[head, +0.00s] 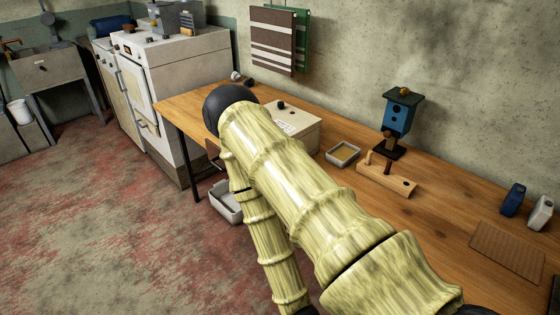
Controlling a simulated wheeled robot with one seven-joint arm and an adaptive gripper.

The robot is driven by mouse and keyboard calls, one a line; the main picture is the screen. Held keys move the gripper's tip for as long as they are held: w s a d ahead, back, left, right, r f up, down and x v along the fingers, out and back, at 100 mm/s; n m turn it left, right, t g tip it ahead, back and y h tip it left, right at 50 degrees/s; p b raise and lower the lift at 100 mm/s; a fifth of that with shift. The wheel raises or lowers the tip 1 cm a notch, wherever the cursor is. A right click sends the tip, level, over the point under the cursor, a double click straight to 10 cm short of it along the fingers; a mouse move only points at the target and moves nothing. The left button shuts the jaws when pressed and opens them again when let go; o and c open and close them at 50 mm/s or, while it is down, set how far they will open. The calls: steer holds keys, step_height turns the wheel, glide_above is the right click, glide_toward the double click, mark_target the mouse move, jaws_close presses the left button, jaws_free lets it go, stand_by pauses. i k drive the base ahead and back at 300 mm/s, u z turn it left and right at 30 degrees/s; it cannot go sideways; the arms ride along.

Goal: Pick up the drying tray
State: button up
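A small shallow grey tray with a yellowish inside (343,153) lies on the wooden bench, between a pale box and a wooden block. It looks most like the drying tray, but I cannot be sure. A flat brown textured panel (508,250) lies nearer on the same bench, at the right. My arm reaches in from the bottom right, bends at a dark joint above the bench's left part, and runs back down out of the picture. My gripper is not in view, so its opening and hold are not shown.
The bench (440,205) also holds a pale box (292,120), a wooden block with a handle (385,183), a blue birdhouse (397,115) and two bottles (513,199) (541,212). A grey bin (224,203) stands on the floor by the bench. Open floor lies left.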

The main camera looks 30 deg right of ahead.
mark_target(341, 155)
steer(key=z, duration=1.5)
steer(key=k, duration=1.25)
steer(key=u, duration=0.8)
steer(key=i, duration=1.25)
steer(key=z, duration=0.15)
